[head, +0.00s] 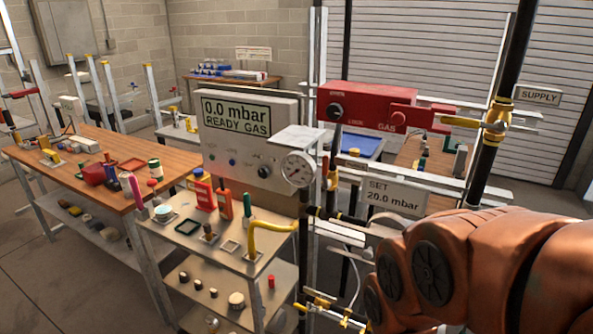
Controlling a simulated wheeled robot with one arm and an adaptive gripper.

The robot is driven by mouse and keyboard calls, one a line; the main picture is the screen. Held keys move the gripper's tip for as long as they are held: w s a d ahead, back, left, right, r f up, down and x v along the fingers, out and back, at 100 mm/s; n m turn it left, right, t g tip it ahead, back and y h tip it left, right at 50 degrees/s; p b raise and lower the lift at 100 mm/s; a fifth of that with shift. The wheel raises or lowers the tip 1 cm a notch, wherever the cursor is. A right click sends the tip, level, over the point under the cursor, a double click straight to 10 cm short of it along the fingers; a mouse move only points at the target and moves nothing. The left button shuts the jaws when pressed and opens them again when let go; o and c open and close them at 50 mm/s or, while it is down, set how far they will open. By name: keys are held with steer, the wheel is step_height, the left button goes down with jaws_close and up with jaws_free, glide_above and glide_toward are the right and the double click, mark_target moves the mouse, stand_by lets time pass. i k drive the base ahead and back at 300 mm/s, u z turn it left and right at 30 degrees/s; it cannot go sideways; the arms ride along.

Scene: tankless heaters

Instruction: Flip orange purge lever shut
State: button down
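I cannot pick out the orange purge lever with certainty in the head view. A small upright orange-red part (325,167) stands on the piping just right of the round pressure gauge (298,169). Brass valve fittings (325,307) sit low on the pipework at the bottom, partly cut off and close to my arm. The panel display (236,114) reads 0.0 mbar, READY GAS. My orange-brown arm fills the lower right and covers part of the pipework. My gripper does not show.
A SET 20.0 mbar sign (394,194) hangs mid-right. A metal cart (180,238) with small parts and a wooden bench (118,150) are at left. Open floor lies at lower left.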

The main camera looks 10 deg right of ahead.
mark_target(326, 184)
steer(key=u, duration=0.2)
steer(key=i, duration=0.35)
steer(key=u, duration=1.4)
